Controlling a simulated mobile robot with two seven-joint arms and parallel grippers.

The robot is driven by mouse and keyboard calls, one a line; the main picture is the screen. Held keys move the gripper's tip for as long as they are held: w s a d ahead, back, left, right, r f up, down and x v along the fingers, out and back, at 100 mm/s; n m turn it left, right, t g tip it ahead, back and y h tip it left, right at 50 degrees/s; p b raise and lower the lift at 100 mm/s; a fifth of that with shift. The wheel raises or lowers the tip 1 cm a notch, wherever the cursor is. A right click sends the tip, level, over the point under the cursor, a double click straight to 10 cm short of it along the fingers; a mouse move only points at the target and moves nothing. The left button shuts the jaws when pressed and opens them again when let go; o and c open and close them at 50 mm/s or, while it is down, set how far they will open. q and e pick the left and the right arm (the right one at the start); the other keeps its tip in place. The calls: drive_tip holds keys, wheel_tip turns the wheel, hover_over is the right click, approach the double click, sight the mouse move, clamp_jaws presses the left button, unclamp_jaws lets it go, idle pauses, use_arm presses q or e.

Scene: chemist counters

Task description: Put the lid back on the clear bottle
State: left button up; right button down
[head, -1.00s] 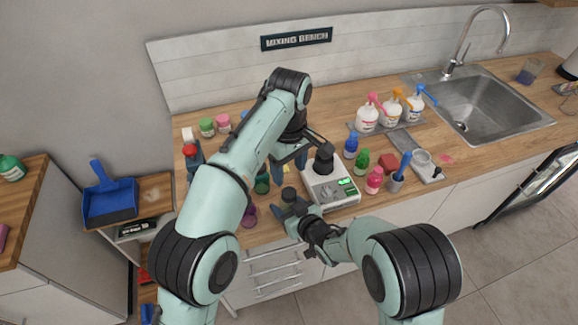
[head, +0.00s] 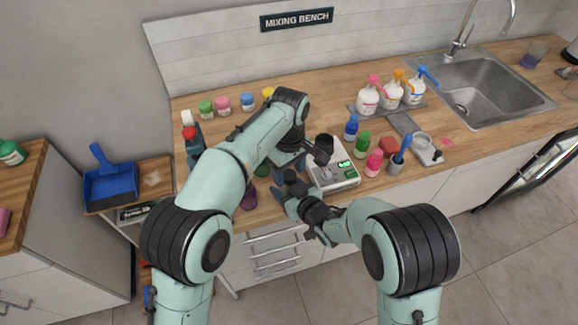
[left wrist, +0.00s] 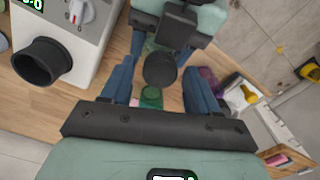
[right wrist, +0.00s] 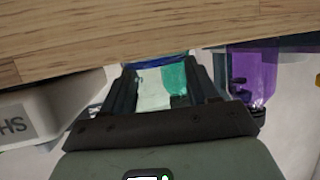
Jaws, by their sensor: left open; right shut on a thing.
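My right gripper (head: 284,193) is shut on the clear bottle (right wrist: 153,88), beside the scale. The right wrist view shows the bottle between its fingers, with a pale label and green showing through or behind. A dark round lid (head: 290,176) sits above these fingers. In the left wrist view the lid (left wrist: 160,68) shows as a black disc; I cannot tell whether it is seated on the bottle. My left gripper (head: 288,164) is open, its blue fingers either side of the lid in the left wrist view (left wrist: 160,88), apparently not touching it.
A white scale (head: 338,176) with a black open cup (head: 324,143) stands just right of the grippers. A purple bottle (right wrist: 252,75) and green one (left wrist: 151,96) are close by. Several coloured bottles line the back. Drawers (head: 272,250) lie below the counter edge.

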use_arm(q)
drive_tip(key=c, duration=1.1)
drive_tip(key=m, duration=0.6)
drive_tip(key=shift+m, duration=0.3)
drive_tip(key=o, duration=1.2)
drive_tip(key=shift+r, duration=0.1)
